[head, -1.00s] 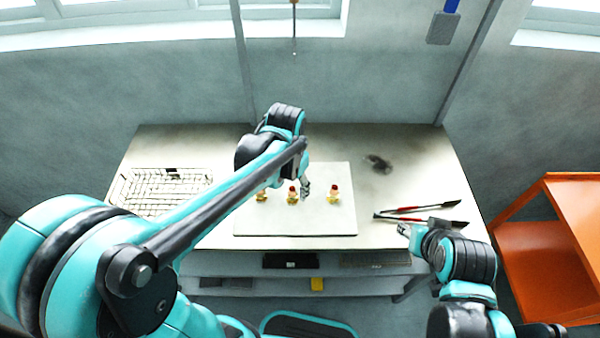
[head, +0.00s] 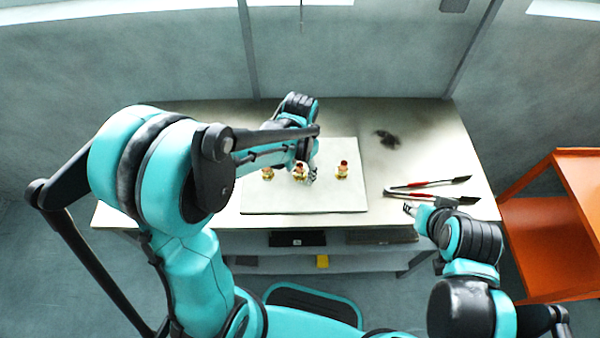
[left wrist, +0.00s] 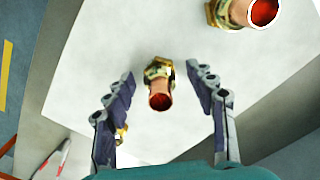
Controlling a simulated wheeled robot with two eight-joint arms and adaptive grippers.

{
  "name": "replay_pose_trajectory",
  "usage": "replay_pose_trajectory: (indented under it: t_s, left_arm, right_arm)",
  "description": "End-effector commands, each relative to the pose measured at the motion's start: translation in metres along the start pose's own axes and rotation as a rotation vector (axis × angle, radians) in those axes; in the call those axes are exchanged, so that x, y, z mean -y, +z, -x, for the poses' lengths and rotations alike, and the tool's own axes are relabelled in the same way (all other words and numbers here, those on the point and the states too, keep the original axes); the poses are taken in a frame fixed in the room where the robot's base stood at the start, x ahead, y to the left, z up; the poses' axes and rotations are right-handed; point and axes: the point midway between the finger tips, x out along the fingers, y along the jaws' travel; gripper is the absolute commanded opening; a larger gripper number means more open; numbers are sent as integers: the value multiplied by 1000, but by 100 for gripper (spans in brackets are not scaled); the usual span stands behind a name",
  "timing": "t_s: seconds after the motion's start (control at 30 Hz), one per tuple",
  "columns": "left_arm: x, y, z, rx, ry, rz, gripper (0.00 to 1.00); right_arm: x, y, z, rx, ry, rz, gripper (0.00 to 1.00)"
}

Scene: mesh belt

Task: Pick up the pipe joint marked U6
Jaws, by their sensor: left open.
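Three brass and copper pipe joints stand on a white board (head: 300,203): a left one (head: 267,173), a middle one (head: 299,171) and a right one (head: 342,171). No U6 mark is legible. My left gripper (head: 312,176) is low beside the middle joint. In the left wrist view its open fingers (left wrist: 165,98) straddle one joint (left wrist: 159,88), with gaps on both sides. Another joint (left wrist: 246,12) shows at the top right, and a third (left wrist: 121,133) is partly hidden behind a finger. My right gripper (head: 409,208) is at the table's front right; its jaws are too small to judge.
Red-handled tongs (head: 432,191) lie on the table (head: 440,140) right of the board, close to my right gripper. A dark patch (head: 387,138) is behind them. An orange shelf (head: 545,225) stands at the right. My left arm covers the table's left side.

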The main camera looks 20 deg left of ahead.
Motion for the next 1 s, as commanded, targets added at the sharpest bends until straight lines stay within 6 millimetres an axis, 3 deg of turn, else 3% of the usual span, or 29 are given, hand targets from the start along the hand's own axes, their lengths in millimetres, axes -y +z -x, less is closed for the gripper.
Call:
replay_pose_trajectory:
  t_s: [0.07, 0.27, 0.67, 0.93, 1.0]
  left_arm:
    - [0, 0, 0, 0, 0, 0, 53]
    - [0, 0, 1, 0, 0, 0, 0]
    - [0, 0, 5, 0, 0, 0, 0]
    - [0, 0, 44, 0, 0, 0, 0]
    - [-5, -12, 51, 0, 0, -3, 0]
  right_arm:
    - [0, 0, 0, 0, 0, 0, 40]
    - [0, 0, 0, 0, 0, 0, 40]
    - [0, -2, 2, 0, 0, 0, 40]
    - [0, -11, 15, 0, 0, 0, 40]
    - [0, -12, 17, 0, 0, 0, 40]
